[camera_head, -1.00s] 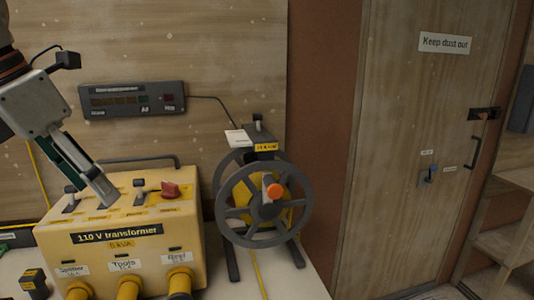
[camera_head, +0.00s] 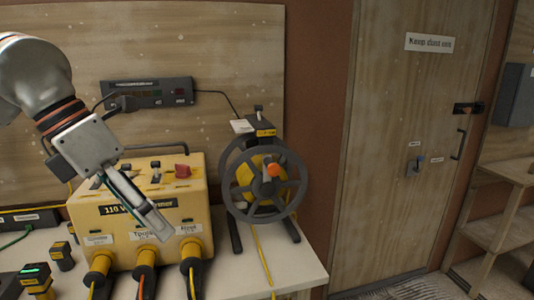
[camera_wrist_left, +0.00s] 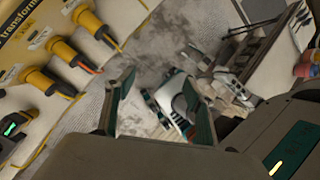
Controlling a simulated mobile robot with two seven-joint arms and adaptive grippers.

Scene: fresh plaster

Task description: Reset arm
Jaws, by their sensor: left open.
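My left gripper (camera_head: 150,215) comes in from the left in the head view and hangs in front of the yellow 110 V transformer (camera_head: 190,213), covering part of its label. In the left wrist view the two fingers of my left gripper (camera_wrist_left: 160,100) are spread apart with nothing between them. The transformer (camera_wrist_left: 20,25) shows at the upper left of that view with its yellow plugs and cables. My right gripper is not in the head view; I cannot make out whether any blurred part in the wrist view belongs to it.
A cable reel (camera_head: 264,180) with an orange knob stands right of the transformer on the pale bench (camera_head: 300,262). A dark display panel (camera_head: 178,92) is on the wooden wall behind. A door (camera_head: 400,130) labelled "Keep dust out" and wooden shelves (camera_head: 495,235) are at the right.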

